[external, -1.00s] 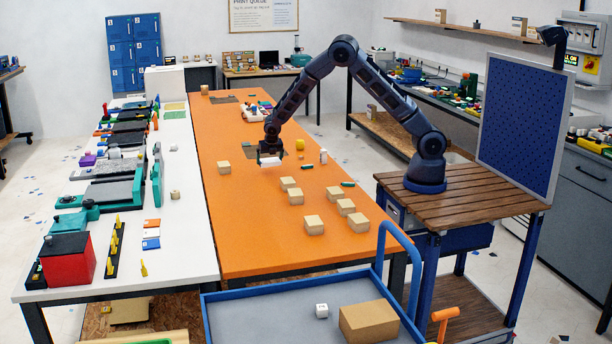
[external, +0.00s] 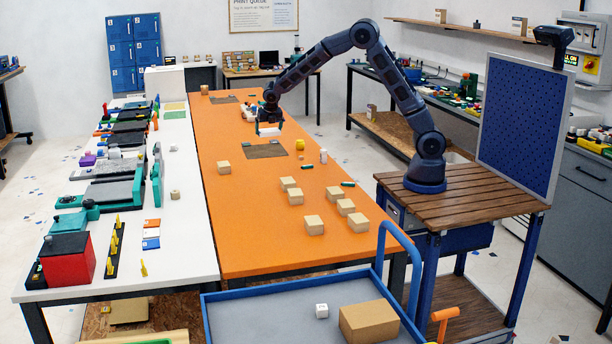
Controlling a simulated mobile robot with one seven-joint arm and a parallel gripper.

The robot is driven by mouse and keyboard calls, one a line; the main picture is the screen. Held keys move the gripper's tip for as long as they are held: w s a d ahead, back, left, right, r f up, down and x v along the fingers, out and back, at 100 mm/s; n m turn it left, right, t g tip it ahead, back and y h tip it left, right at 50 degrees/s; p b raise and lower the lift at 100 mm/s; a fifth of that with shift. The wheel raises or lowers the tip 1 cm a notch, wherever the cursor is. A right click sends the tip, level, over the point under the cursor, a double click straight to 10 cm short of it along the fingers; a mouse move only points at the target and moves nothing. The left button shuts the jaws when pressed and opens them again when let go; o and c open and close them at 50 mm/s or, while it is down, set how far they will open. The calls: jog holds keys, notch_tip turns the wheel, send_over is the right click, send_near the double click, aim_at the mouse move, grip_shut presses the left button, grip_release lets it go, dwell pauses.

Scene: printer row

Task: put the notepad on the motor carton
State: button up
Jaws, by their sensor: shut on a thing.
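My gripper (external: 269,122) is shut on a small white block-like thing (external: 269,132), which I take to be the notepad. It is held over the far half of the orange table (external: 232,235), in front of a tray with small parts. Several plain tan cartons stand on the table: one at the left (external: 224,167), a group in the middle (external: 296,196) and two nearer ones (external: 313,224), (external: 358,222). A larger tan carton (external: 368,322) lies on the front cart. No labels are readable, so I cannot tell which is the motor carton.
A dark brown mat (external: 265,152) lies on the table in front of my gripper, with a yellow object (external: 297,153) and a white bottle (external: 323,156) to its right. A white table (external: 190,230) with printers stands at the left. The orange table's near left is clear.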

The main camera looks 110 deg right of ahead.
jog(key=w+a+n+t, duration=0.1)
jog(key=w+a+n, duration=0.1)
jog(key=w+a, duration=0.55)
jog(key=w+a+r+n, duration=0.1)
jog(key=w+a, duration=0.4)
jog(key=a, duration=0.6)
jog(key=w+a+n+t, duration=0.1)
jog(key=w+a+n, duration=0.1)
jog(key=w+a, duration=0.55)
jog(key=w+a+r+n+t+y, duration=0.1)
jog(key=w+a+n, duration=0.1)
jog(key=a, duration=1.5)
jog(key=w+a+r+n, duration=0.1)
jog(key=w+a+n, duration=0.1)
jog(key=a, duration=1.5)
jog(key=r+n+t+y, duration=0.1)
jog(key=r+n+y, duration=0.15)
jog(key=n, duration=0.55)
send_over(366, 314)
jog(key=s, duration=0.2)
jog(key=shift+y, duration=0.45)
jog(key=f, duration=2)
jog(key=shift+w+f, duration=0.1)
jog(key=shift+w, duration=0.1)
